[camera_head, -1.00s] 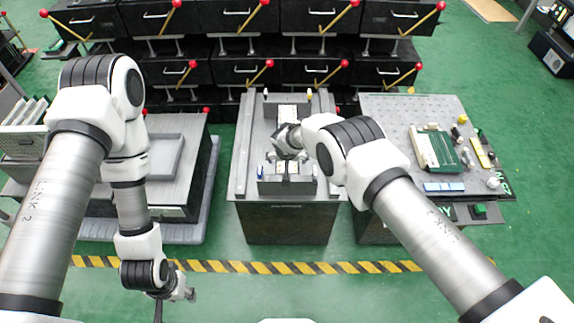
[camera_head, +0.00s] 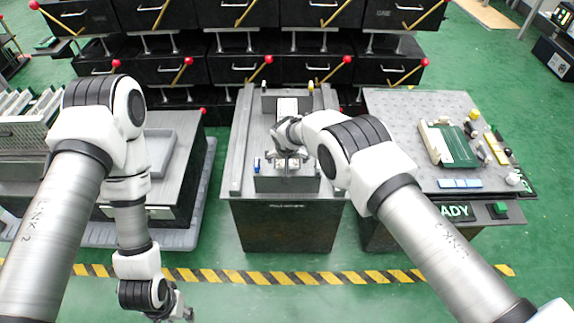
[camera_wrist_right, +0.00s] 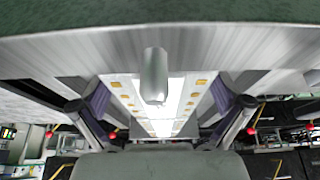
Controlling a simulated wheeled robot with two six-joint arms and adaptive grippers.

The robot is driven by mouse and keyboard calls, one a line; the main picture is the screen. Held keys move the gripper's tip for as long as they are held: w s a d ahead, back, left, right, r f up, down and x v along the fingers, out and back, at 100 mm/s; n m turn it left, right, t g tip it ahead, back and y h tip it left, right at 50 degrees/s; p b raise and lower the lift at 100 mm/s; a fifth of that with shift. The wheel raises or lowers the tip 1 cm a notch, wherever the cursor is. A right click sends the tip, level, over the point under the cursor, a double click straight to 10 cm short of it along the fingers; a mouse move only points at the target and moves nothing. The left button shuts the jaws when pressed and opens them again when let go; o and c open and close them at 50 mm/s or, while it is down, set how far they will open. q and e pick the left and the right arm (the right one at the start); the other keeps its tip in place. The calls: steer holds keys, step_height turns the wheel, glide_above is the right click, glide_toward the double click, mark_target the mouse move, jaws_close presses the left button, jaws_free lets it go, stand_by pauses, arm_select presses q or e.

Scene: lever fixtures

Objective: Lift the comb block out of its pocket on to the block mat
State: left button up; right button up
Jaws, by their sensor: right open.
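My right gripper (camera_head: 288,153) is over the front dark block fixture (camera_head: 286,183) on the middle stand. In the right wrist view its two fingers stand apart, with a white strip bearing yellow patches (camera_wrist_right: 188,92) between them. A rounded silver post (camera_wrist_right: 154,76) stands in front of that strip. I cannot tell for sure which part is the comb block, or whether either finger touches it. The arm and gripper hide part of the fixture. My left gripper (camera_head: 180,310) hangs low at the bottom left, away from the stands; its fingers are too small to read. I cannot pick out the block mat.
A perforated table (camera_head: 400,125) on the right holds a white and green board (camera_head: 449,145), blue strips (camera_head: 460,183) and small parts. A green button (camera_head: 501,208) is at its front. Black drawers with red-knobbed levers (camera_head: 267,60) line the back. A grey tray (camera_head: 160,150) is on the left.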

steer(key=c, duration=1.5)
steer(key=shift+o, duration=0.2)
steer(key=shift+r+p, duration=0.75)
steer(key=shift+r+p, duration=1.35)
steer(key=shift+r, duration=0.05)
step_height(320, 180, up, 2)
steer(key=shift+r+p, duration=0.1)
steer(key=shift+p, duration=1)
